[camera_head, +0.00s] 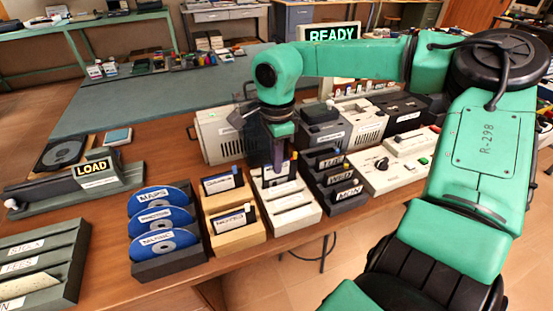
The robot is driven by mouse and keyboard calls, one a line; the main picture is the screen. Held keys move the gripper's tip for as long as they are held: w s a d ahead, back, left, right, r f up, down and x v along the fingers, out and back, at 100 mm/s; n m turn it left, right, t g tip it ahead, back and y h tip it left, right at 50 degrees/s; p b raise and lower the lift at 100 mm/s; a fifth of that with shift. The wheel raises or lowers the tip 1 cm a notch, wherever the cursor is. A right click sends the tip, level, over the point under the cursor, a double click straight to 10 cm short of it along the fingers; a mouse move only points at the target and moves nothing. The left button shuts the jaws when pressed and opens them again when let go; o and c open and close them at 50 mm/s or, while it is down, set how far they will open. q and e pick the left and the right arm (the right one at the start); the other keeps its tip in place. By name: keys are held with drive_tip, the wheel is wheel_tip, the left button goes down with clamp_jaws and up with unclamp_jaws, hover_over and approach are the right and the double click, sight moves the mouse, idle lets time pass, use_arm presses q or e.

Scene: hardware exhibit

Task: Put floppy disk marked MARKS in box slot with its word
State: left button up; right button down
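My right gripper (278,152) points down over the rear of a white slotted box (294,212) on the wooden table. Its narrow dark fingers reach the box's back slot, where a white label (272,178) shows. I cannot tell whether they grip a disk there. A tan wooden box (240,243) to the left holds dark floppy disks with white labels, one at the back (219,184) and one in front (236,218). Their words are too small to read surely, so I cannot tell which is MARKS. My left gripper is not in view.
Left of the tan box, a dark rack (168,266) holds blue discs. Right of the white box, a black slotted box (342,198) carries word labels. Beige machines (218,137) stand close behind. A LOAD unit (97,170) is at left.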

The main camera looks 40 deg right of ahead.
drive_tip(key=shift+f+b, duration=0.8)
drive_tip(key=shift+f, duration=0.35)
drive_tip(key=c, duration=1)
unclamp_jaws()
drive_tip(key=shift+r, duration=0.1)
wheel_tip(320, 180, up, 8)
drive_tip(key=p, duration=0.6)
drive_tip(key=shift+r, duration=0.1)
